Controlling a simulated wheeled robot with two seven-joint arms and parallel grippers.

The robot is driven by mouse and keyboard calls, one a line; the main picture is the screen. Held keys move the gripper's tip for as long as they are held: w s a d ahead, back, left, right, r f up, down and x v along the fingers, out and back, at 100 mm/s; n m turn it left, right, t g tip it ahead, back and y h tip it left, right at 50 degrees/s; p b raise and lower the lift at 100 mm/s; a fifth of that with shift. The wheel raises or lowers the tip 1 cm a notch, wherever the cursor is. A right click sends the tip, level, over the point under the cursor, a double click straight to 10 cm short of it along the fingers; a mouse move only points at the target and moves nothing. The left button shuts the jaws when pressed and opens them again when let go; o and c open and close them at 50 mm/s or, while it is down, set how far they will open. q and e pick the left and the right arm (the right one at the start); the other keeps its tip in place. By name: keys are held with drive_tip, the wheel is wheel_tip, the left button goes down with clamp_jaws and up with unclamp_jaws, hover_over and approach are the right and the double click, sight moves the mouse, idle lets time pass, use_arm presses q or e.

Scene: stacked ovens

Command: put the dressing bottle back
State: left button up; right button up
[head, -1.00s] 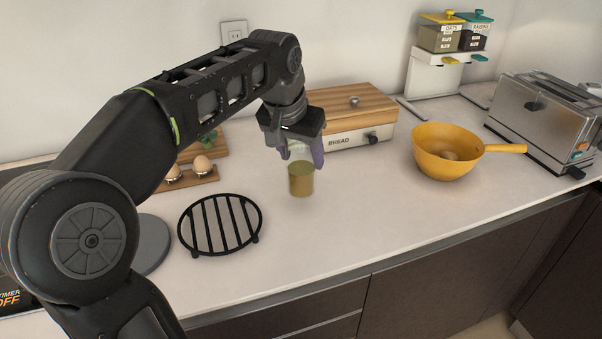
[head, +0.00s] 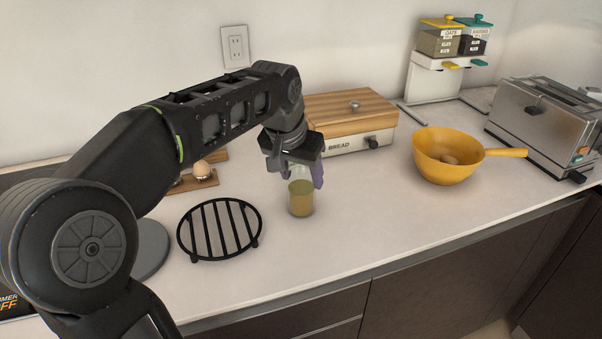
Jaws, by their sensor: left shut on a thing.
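The dressing bottle (head: 301,199) is a small clear container with yellow-green liquid, upright near the middle of the counter, in front of the bread box. My left gripper (head: 302,176) points down and is shut on its upper part, with the purple fingertips at its sides. The bottle's top is hidden by the gripper. I cannot tell whether its base touches the counter. My right gripper is not in the head view.
A black round trivet (head: 219,230) lies left of the bottle. The bread box (head: 352,120) stands behind it. An egg holder (head: 196,181) is behind the trivet. A yellow pan (head: 446,160) and a toaster (head: 541,125) stand to the right. The counter (head: 365,220) between bottle and pan is clear.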

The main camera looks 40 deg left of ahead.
use_arm(q)
drive_tip(key=o, duration=1.7)
drive_tip(key=shift+r, duration=0.1)
drive_tip(key=shift+r, duration=0.15)
drive_tip(key=p+v, duration=0.1)
drive_tip(key=v, duration=1)
drive_tip(key=shift+s+r, duration=0.15)
drive_tip(key=shift+r, duration=0.2)
